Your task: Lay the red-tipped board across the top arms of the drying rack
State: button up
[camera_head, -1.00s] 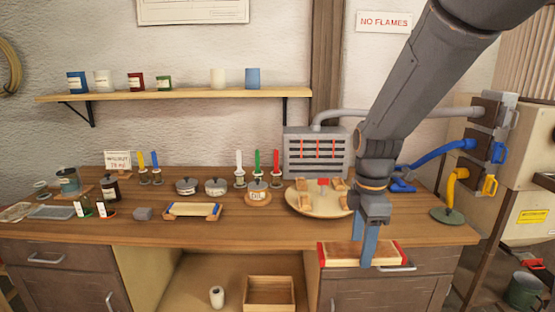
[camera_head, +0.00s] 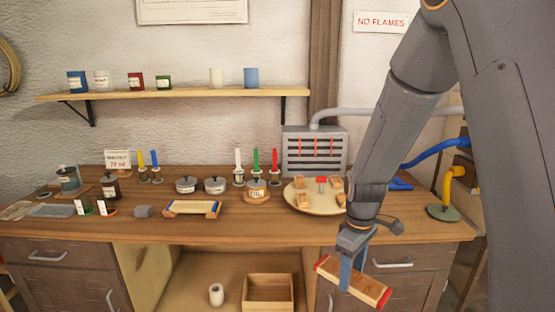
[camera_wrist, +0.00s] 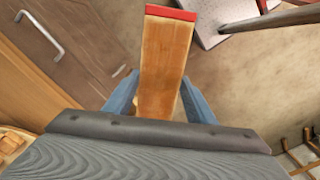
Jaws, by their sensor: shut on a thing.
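The red-tipped board (camera_head: 369,287) is a light wooden plank with red ends. My gripper (camera_head: 346,276) is shut on it near its middle, with blue fingers on either side. The board hangs in front of the workbench's right drawers, tilted down to the right in the head view. In the wrist view the board (camera_wrist: 165,58) points away between the fingers of my gripper (camera_wrist: 157,98), its far red end showing. I cannot make out the drying rack for sure; some wooden bars (camera_wrist: 300,150) at the lower right of the wrist view may belong to it.
The workbench (camera_head: 250,233) holds jars, candles, a round plate (camera_head: 300,206) with wooden blocks, and a small blue-ended board holder (camera_head: 192,209). An open crate (camera_head: 268,306) stands in the lower bay. Bare floor (camera_wrist: 235,85) shows beyond the board.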

notch_tip(320, 180, down, 13)
jog(key=m, duration=0.9)
jog(key=shift+d+r, duration=0.15)
dwell(0.5)
